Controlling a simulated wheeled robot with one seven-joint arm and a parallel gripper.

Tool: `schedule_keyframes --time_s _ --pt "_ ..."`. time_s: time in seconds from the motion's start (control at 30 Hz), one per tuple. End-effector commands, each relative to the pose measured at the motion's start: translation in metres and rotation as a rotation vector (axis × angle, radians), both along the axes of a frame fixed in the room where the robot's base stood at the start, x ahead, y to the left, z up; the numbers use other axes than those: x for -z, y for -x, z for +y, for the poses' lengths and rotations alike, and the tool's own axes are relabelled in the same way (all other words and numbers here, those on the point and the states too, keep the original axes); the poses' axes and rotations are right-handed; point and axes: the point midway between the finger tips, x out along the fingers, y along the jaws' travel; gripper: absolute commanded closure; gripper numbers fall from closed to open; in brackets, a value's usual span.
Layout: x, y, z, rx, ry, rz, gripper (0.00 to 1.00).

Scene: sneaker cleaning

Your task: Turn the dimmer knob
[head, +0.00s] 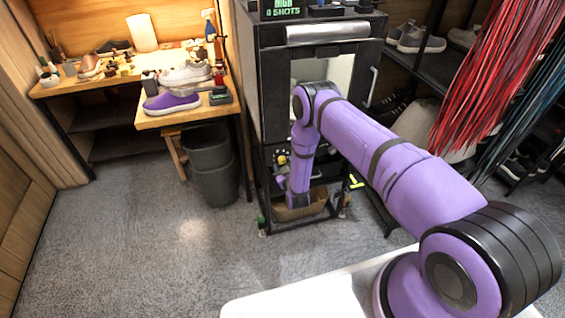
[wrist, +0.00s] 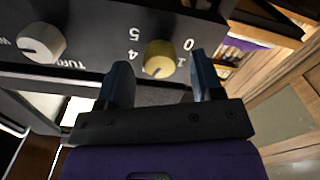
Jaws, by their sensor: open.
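A yellow knob (wrist: 160,57) sits on a dark panel (wrist: 105,20) in the wrist view, with the digits 0, 1, 4 and 5 around it. A white knob (wrist: 41,42) is to its left, beside partly visible lettering that starts "TURN". No label reading "dimmer" shows. My gripper (wrist: 159,66) is open and empty, one finger to each side of the yellow knob in the picture. Gaps show on both sides; the depth between fingertips and knob is hard to tell. In the head view the yellow knob (head: 281,160) shows small on the black cabinet's lower front.
The black cabinet (head: 270,90) stands mid-view with a cardboard box (head: 298,208) low in it. Red laces (head: 487,75) hang at right. The carpet (head: 130,240) is clear at left.

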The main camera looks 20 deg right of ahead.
Motion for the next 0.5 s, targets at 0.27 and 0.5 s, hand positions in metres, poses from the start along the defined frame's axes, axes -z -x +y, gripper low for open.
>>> schedule_keyframes --time_s 0.27,0.5 --pt "0.001 -0.021 0.000 0.000 0.000 0.001 0.40" --pt "0.000 -0.022 0.000 0.000 0.000 0.001 0.40"
